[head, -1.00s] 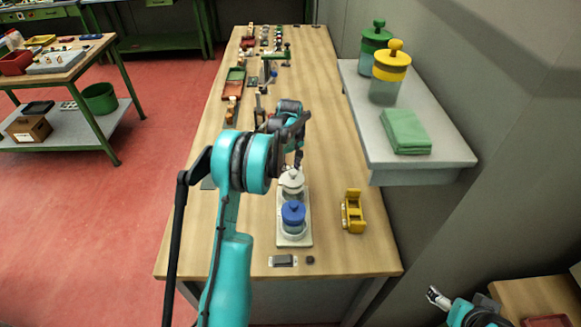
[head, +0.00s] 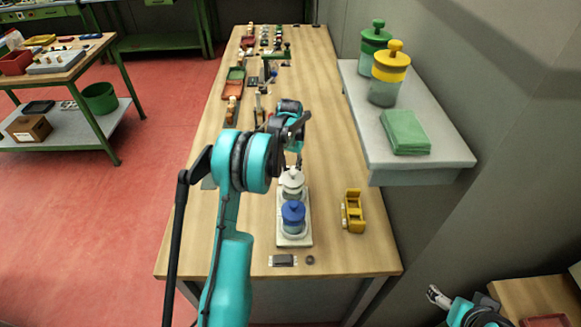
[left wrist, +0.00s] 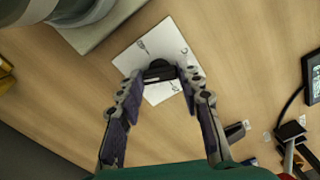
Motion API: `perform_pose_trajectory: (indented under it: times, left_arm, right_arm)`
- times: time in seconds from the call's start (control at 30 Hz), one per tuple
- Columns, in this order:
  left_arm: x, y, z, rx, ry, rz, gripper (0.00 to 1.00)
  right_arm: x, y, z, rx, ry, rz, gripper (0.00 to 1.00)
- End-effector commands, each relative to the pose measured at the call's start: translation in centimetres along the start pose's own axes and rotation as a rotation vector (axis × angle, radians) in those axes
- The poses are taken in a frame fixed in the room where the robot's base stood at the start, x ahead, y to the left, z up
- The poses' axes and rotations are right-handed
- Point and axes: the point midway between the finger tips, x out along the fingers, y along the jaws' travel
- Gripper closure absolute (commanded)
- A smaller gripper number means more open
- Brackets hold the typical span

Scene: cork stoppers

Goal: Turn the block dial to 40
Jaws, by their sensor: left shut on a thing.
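The black dial (left wrist: 160,71) sits on a white plate (left wrist: 125,62) with small dark marks in the left wrist view. My left gripper (left wrist: 160,77) is over the plate, its two fingertips shut on the dial from either side. I cannot read the numbers or the dial's setting. In the head view my left arm hides the dial, and the left gripper (head: 298,160) shows only partly behind the white-lidded jar. My right gripper (head: 437,297) is at the lower right, away from the bench; its fingers are too small to judge.
A white-lidded jar (head: 292,183) and a blue-lidded jar (head: 293,213) stand on a pale tray (head: 295,241). A yellow toy vehicle (head: 353,212) is to their right. A shelf (head: 430,165) with jars and a green cloth (head: 405,132) borders the bench's right side.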

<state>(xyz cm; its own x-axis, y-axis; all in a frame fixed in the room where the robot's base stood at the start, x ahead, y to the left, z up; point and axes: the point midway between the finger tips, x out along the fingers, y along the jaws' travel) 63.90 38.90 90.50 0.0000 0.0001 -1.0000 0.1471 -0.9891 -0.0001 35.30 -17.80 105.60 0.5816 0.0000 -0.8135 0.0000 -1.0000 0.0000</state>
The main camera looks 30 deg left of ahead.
Motion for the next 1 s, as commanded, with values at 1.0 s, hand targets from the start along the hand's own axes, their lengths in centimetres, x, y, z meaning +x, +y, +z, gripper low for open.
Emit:
perform_pose_trajectory:
  times: [1.0]
  left_arm:
    - [0.01,0.0,-0.01,0.939,0.0,0.0,0.93]
  right_arm:
    - [-0.12,0.0,-0.09,0.0,0.0,0.0,0.23]
